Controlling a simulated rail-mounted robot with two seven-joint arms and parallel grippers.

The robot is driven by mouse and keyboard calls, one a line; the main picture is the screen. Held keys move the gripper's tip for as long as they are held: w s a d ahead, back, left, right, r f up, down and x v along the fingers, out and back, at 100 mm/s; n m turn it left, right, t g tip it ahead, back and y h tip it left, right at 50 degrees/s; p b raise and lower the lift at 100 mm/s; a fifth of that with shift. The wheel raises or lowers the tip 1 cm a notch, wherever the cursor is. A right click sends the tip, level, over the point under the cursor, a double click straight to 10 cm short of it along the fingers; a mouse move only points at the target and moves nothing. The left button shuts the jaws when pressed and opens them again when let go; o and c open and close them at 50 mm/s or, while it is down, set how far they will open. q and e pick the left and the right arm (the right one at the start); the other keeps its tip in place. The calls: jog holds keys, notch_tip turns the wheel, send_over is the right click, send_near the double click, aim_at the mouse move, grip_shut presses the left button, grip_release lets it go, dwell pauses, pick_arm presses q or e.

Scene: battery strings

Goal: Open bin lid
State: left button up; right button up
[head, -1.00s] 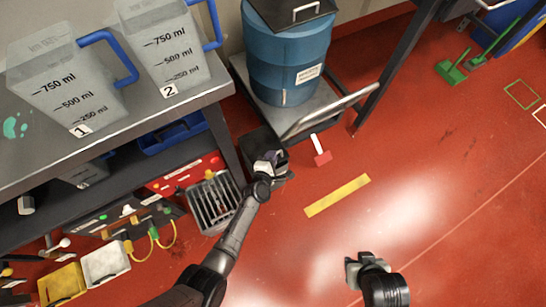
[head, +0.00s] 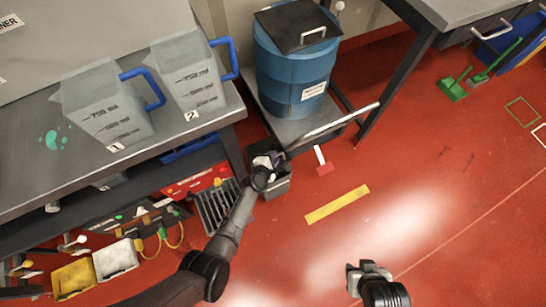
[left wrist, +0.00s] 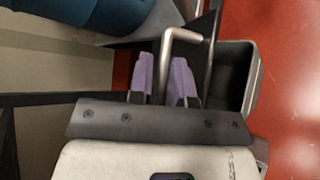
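A small dark grey bin (head: 275,185) stands on the red floor beside the cart. In the left wrist view its open inside and rim show at the right (left wrist: 250,80). My left gripper (head: 265,163) is over the bin. A dark lid edge (left wrist: 210,50) beside the handle looks raised and tilted; the gripper hides much of the lid. My right gripper (head: 368,268) is above the open floor, away from the bin; its opening is unclear.
A blue barrel (head: 292,70) stands on a cart, whose push handle (head: 340,125) reaches out near my left gripper. A grey workbench (head: 130,160) is at the left. The floor in front is mostly clear.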

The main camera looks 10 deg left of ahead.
pick_arm(q)
jog(key=o, duration=0.3)
jog(key=shift+s+r, duration=0.15)
jog(key=shift+r, duration=0.05)
jog(key=shift+p+v, duration=3.85)
jog(key=shift+v, duration=2.9)
jog(key=shift+a+f, duration=0.1)
